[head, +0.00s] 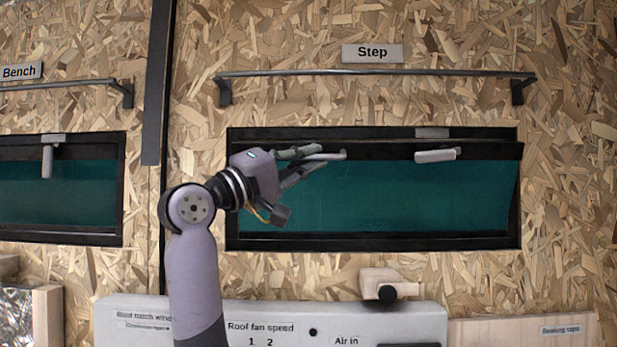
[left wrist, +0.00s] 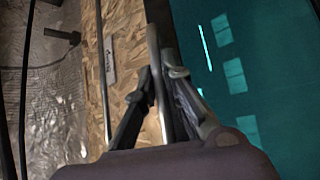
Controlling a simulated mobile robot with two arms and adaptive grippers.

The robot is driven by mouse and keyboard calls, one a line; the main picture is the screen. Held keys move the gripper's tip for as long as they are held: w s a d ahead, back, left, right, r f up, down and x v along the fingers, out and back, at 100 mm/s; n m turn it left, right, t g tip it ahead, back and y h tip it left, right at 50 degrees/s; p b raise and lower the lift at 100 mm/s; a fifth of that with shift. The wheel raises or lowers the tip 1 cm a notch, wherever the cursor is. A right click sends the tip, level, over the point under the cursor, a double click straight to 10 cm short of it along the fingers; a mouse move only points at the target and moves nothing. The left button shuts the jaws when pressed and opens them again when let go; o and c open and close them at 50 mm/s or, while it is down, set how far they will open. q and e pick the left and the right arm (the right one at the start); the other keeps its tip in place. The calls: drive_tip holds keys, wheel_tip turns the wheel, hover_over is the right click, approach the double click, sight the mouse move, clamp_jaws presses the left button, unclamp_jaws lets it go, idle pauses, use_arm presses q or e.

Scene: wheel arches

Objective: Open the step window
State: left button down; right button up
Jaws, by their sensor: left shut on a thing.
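The step window (head: 400,195) is a teal pane in a black frame below the "Step" label (head: 372,53). Its upper edge looks tilted slightly out of the frame, and the sash's right edge slants. The right handle (head: 435,155) lies sideways. My left gripper (head: 312,155) is at the left part of the window's top edge, shut on the left handle (head: 339,155), whose end sticks out past the fingers. In the left wrist view a grey bar (left wrist: 153,45) lies between the fingers, with the teal pane to the right. My right gripper is out of view.
A grey rail (head: 375,72) runs above the window. The bench window (head: 65,195) on the left has its handle hanging down. Below are a pale control panel (head: 270,312) and a wooden block with a black knob (head: 388,285).

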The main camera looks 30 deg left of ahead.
use_arm(q)
drive_tip(key=shift+s+d+f+m+h+b, duration=0.35)
drive_tip(key=shift+s+f+m+h+b, duration=0.15)
drive_tip(key=shift+s+f+m+b, duration=0.2)
drive_tip(key=shift+r, duration=0.15)
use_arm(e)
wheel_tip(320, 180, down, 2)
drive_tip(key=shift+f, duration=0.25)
use_arm(q)
drive_tip(key=c, duration=2)
unclamp_jaws()
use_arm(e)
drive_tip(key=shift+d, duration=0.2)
use_arm(q)
drive_tip(key=shift+o, duration=0.2)
drive_tip(key=shift+a, duration=0.1)
drive_tip(key=v, duration=1.2)
drive_tip(key=shift+f, duration=0.25)
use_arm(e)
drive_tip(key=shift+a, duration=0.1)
